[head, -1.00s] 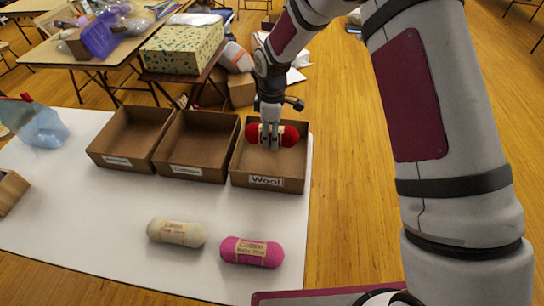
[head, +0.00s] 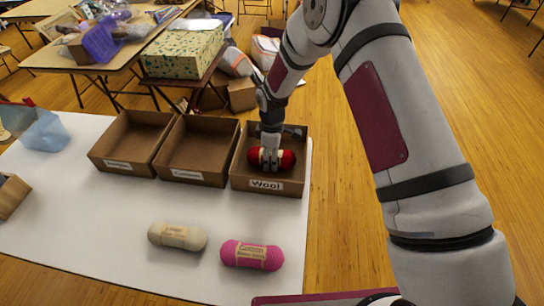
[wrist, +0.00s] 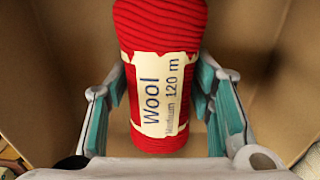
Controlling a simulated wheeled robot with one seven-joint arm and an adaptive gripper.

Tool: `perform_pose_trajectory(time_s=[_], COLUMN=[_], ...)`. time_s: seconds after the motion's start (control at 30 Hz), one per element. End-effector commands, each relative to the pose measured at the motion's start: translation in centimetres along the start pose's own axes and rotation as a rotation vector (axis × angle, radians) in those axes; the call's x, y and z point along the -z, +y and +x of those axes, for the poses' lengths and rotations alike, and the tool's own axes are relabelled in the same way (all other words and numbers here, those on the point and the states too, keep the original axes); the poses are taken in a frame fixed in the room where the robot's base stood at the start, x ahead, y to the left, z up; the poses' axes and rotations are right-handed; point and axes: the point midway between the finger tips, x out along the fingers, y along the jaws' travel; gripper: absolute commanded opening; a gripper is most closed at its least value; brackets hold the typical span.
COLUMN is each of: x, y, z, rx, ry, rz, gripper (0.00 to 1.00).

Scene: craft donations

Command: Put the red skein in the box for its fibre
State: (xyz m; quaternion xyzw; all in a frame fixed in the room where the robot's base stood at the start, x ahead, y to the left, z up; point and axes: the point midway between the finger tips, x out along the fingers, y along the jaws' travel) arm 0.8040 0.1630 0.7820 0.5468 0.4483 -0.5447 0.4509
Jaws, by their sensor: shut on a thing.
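The red skein (head: 285,160) is inside the box labelled "Wool" (head: 266,185), low between its walls. In the wrist view the red skein (wrist: 160,30) carries a cream band reading "Wool". My gripper (head: 270,163) reaches down into this box and is shut on the red skein; its fingers (wrist: 162,105) lie on both sides of the band. Whether the skein touches the box floor is hard to tell. The box labelled "Cotton" (head: 200,177) stands to the left, and a third box (head: 118,165) with a blurred label stands further left.
A cream skein (head: 177,236) and a pink skein with a cotton label (head: 251,255) lie on the white table (head: 110,225) in front. A cluttered table stands behind.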

Motion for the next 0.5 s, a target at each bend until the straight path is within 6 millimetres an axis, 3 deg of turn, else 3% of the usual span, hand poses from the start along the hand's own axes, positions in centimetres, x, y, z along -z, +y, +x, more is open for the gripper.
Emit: perform_pose_trajectory(time_s=[0.03,0.07,0.13,0.5], x=[0.01,0.01,0.00,0.00], y=[0.03,0.03,0.01,-0.03], z=[0.23,0.26,0.19,-0.04], rx=[0.000,0.000,0.000,0.000], ry=[0.000,0.000,0.000,0.000], rz=[0.000,0.000,0.000,0.000], gripper=[0.21,0.51,0.67,0.69])
